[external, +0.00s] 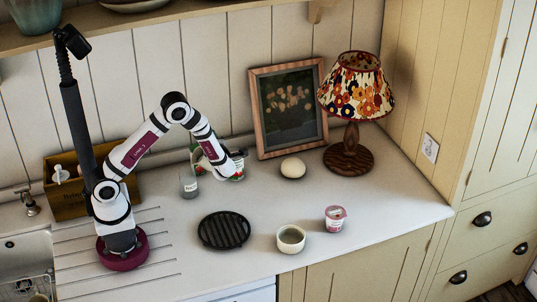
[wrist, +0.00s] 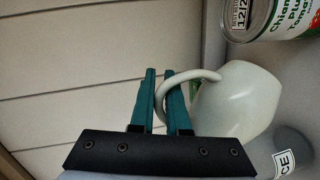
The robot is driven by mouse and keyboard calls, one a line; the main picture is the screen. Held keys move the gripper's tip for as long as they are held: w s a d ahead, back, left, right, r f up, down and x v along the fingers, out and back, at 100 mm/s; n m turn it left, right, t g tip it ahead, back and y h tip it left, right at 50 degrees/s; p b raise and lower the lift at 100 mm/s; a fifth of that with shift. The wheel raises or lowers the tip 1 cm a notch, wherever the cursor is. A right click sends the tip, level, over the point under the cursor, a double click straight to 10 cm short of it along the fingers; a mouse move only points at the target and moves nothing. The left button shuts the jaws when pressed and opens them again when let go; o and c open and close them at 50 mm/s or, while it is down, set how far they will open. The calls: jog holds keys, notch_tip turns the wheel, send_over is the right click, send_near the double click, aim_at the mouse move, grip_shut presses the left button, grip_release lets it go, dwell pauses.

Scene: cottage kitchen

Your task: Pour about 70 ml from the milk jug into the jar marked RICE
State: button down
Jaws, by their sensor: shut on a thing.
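My gripper (wrist: 160,76) is shut on the handle of the pale milk jug (wrist: 238,100) in the wrist view; the handle loops between the teal fingers. The jug's body lies to their right. I cannot tell its tilt or see the milk inside. A grey jar with a white label ending in "CE" (wrist: 284,160) shows at the lower right, partly behind the jug and cut by the frame. In the external view, the labelled jar (external: 189,186) stands on the counter, left of my gripper (external: 238,155). The jug is hard to make out there behind my arm.
A tomato tin (wrist: 280,17) is close to the jug in the wrist view.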

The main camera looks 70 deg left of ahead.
aim_at(199, 151)
jog(key=shift+s+d+r+n+t+y, duration=0.1)
jog(key=shift+s+r+n+t+y, duration=0.1)
jog(key=shift+s+r+n, duration=0.35)
jog(key=shift+s+d+r+n+t+y, duration=0.1)
jog(key=shift+s+r+n+t, duration=0.15)
jog(key=shift+r+n, duration=0.4)
dwell(0.9)
jog(key=shift+s+r+n+y+p, duration=0.35)
jog(key=shift+s+r+n, duration=0.1)
jog(key=shift+s+n, duration=0.3)
dwell(1.1)
jog(key=shift+s+d+f+n, duration=0.1)
jog(key=shift+s+f+n, duration=0.05)
jog(key=shift+s+n, duration=0.25)
jog(key=shift+s+d+f+n, duration=0.1)
jog(key=shift+s+n, duration=0.15)
jog(key=shift+s, duration=0.25)
jog(key=w+m, duration=0.2)
jog(key=w, duration=0.1)
jog(key=shift+w+a+f+m, duration=0.25)
jog(key=shift+a+f+m, duration=0.05)
jog(key=shift+m, duration=0.1)
jog(key=w+f+m+h, duration=0.1)
jog(key=w+f+m+g, duration=0.1)
jog(key=f+m, duration=0.1)
jog(key=shift+w+a+f+g+h, duration=0.1)
jog(key=shift+a+f+g+h, duration=0.05)
jog(key=shift+a+g+h, duration=0.15)
jog(key=shift+d, duration=0.1)
dwell(1.0)
